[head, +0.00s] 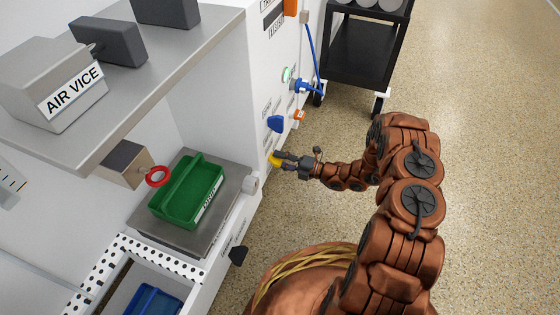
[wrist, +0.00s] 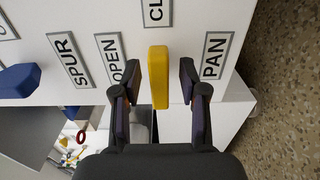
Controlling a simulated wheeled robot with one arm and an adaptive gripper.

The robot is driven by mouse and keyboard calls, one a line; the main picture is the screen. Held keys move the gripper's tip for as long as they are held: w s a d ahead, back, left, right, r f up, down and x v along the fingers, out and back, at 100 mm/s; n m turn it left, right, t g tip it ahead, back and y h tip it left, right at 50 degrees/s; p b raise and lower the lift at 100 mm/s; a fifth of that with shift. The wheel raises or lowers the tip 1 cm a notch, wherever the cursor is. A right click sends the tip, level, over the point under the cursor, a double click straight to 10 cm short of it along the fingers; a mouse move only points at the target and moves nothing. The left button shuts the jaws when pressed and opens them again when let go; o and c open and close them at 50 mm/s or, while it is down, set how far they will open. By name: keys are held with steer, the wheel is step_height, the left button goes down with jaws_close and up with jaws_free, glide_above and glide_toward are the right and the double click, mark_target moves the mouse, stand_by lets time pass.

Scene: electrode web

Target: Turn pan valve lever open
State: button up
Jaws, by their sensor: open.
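The pan valve lever is a yellow bar (wrist: 158,77) on the white panel, seen in the wrist view between the OPEN label (wrist: 110,60) and the PAN label (wrist: 214,56). A partly cut-off label starting "CL" (wrist: 156,12) is at its top end. My gripper (wrist: 157,82) is open, with one finger on each side of the lever and a visible gap to both. In the head view, the yellow lever (head: 274,161) shows at the tips of my gripper (head: 282,160). Contact with the lever cannot be told there.
A blue lever (head: 275,124) is on the same panel, near the SPUR label (wrist: 69,60). A green bin (head: 187,190) stands on a grey plate beside a red ring (head: 158,176). A black cart (head: 362,50) stands at the back. The floor on the right is clear.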

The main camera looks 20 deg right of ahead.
jaws_close()
stand_by(0.3)
